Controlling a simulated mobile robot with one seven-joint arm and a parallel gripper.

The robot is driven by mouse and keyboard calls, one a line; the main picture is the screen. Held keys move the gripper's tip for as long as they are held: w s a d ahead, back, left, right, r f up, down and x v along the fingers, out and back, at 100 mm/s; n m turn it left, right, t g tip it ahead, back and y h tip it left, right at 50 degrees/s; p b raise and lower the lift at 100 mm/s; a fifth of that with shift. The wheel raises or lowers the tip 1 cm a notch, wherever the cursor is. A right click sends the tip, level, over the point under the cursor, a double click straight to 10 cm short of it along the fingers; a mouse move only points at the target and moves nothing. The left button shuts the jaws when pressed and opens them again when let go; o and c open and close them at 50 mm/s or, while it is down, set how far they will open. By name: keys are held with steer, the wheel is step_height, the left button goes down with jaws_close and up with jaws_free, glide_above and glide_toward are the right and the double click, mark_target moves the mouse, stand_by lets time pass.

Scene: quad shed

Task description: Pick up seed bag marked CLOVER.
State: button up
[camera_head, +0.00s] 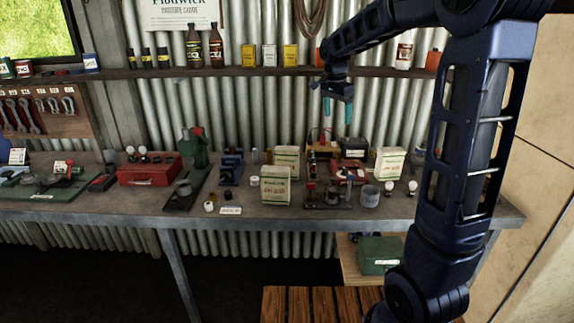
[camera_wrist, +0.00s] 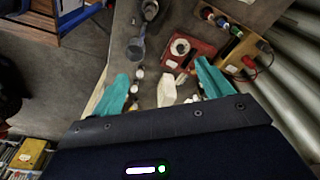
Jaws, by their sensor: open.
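Three cream-white seed bags with green print stand upright on the workbench: a front one (camera_head: 276,186), one behind it (camera_head: 286,160) and one to the right (camera_head: 389,163). Their labels are too small to read, so I cannot tell which says CLOVER. My gripper (camera_head: 338,108) hangs open and empty above the bench's back part, its teal fingers pointing down. In the wrist view my gripper (camera_wrist: 165,86) has a pale shape (camera_wrist: 167,90) between its spread fingers; it looks like the right bag from above, apart from the fingers.
On the workbench (camera_head: 455,207), a red device (camera_head: 350,172), a grey cup (camera_head: 370,196) and light bulbs (camera_head: 413,188) stand close to the right bag. A shelf (camera_head: 230,72) with bottles and tins runs along the corrugated wall behind. The front edge is mostly clear.

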steer(key=w+a+f+m+h, duration=0.1)
steer(key=w+a+f+m, duration=0.35)
steer(key=w+a, duration=0.45)
steer(key=m+g+h, duration=0.1)
steer(key=m+h, duration=0.1)
steer(key=m, duration=0.1)
glide_toward(289, 156)
steer(key=w, duration=0.2)
steer(key=shift+w+a, duration=0.2)
steer(key=shift+w, duration=0.1)
steer(key=shift+a+f+m, duration=0.15)
steer(key=shift+f+m, duration=0.1)
steer(key=shift+f, duration=0.2)
steer(key=x, duration=1)
steer(key=shift+w+d+r, duration=0.15)
steer(key=shift+w+d, duration=0.05)
steer(key=shift+f, duration=0.25)
steer(key=shift+f, duration=0.25)
steer(key=c, duration=1.5)
steer(key=shift+r, duration=0.1)
